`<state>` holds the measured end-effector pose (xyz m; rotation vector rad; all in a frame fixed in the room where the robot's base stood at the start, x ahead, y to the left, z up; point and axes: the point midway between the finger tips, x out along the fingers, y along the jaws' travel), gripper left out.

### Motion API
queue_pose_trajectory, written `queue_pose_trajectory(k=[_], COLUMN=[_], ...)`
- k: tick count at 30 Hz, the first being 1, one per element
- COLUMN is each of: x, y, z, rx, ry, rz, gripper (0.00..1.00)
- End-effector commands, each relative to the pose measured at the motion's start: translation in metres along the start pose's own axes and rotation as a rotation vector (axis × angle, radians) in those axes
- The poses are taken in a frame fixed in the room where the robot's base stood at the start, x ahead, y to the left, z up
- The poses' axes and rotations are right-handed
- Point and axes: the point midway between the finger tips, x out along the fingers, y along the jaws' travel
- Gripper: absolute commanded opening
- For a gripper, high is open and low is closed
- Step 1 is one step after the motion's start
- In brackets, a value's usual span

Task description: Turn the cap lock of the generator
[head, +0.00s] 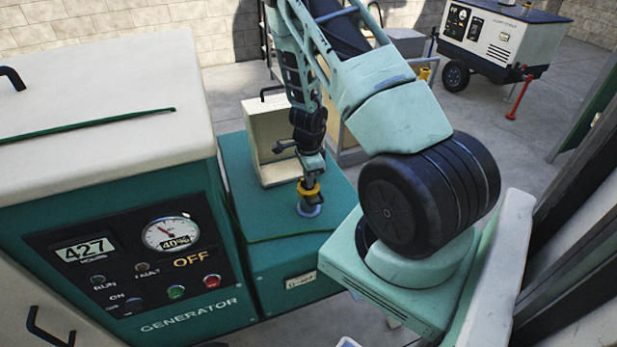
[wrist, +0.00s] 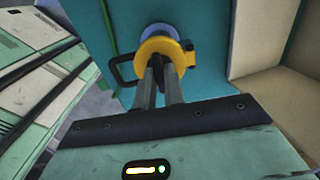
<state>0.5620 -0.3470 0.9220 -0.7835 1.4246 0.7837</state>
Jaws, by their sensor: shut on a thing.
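The generator (head: 150,230) stands at the left with a white top and a teal front panel marked GENERATOR and OFF. A lower teal box (head: 285,262) adjoins its right side. On that box's top is a yellow cap lock (head: 309,190) over a blue-grey round base (head: 309,210). My gripper (head: 310,178) points down at the cap lock from above. In the wrist view my two fingers are shut on the yellow cap lock (wrist: 158,46), with the blue base (wrist: 158,30) behind it. The fingertips partly hide the cap's middle.
A cream box (head: 270,135) with a raised panel stands on the teal top just behind the cap lock. A green cord (head: 90,124) lies across the generator's top. A white trailer unit (head: 500,40) stands at the back right. Open concrete floor (head: 455,125) lies between.

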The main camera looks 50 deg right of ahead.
Motion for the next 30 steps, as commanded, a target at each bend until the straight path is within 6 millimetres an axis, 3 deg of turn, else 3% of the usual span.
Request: queue_pose_trajectory(k=[5,6,8,9,20,23,30], x=[-0.001,-0.001,-0.001,-0.001,-0.006,-0.020,-0.074], y=[-0.001,-0.001,-0.001,-0.001,-0.001,-0.001,-0.002], z=[0.000,0.000,0.000,0.000,0.000,0.001,0.001], rx=[0.002,0.002,0.002,0.001,-0.002,-0.003,-0.004], ry=[-0.001,-0.001,-0.001,0.000,0.001,0.001,0.000], rz=[-0.003,-0.003,-0.003,-0.002,-0.002,-0.004,-0.006], gripper=[0.00,0.14,0.30,0.33,0.33,0.33,0.33])
